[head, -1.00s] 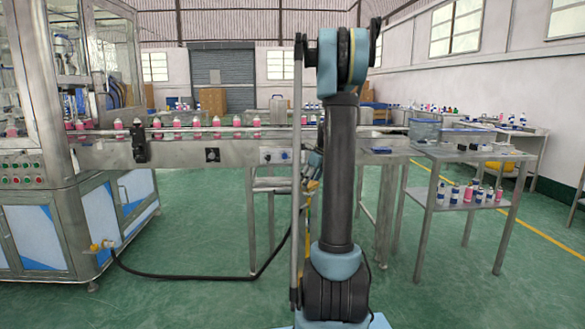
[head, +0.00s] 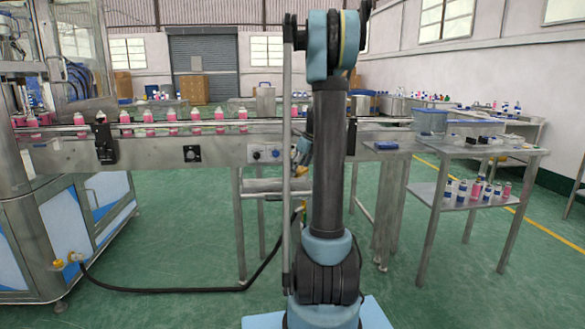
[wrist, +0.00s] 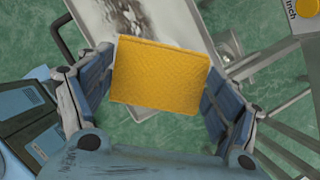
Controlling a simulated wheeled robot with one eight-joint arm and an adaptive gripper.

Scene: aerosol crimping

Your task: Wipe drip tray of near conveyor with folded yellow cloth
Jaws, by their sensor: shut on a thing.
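The folded yellow cloth (wrist: 160,75) is held flat between the fingers of my gripper (wrist: 158,64) in the wrist view. A pale metal drip tray (wrist: 182,22) with dark smears lies beyond and partly behind the cloth; I cannot tell whether they touch. In the head view the near conveyor (head: 215,152) runs across behind my arm, with a shelf-like tray (head: 262,186) low beneath it. My arm hides most of my gripper there.
Pink bottles (head: 172,121) stand in a row on the conveyor. A steel side table (head: 440,150) with several bottles on its lower shelf stands at right. A black hose (head: 170,290) lies on the green floor.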

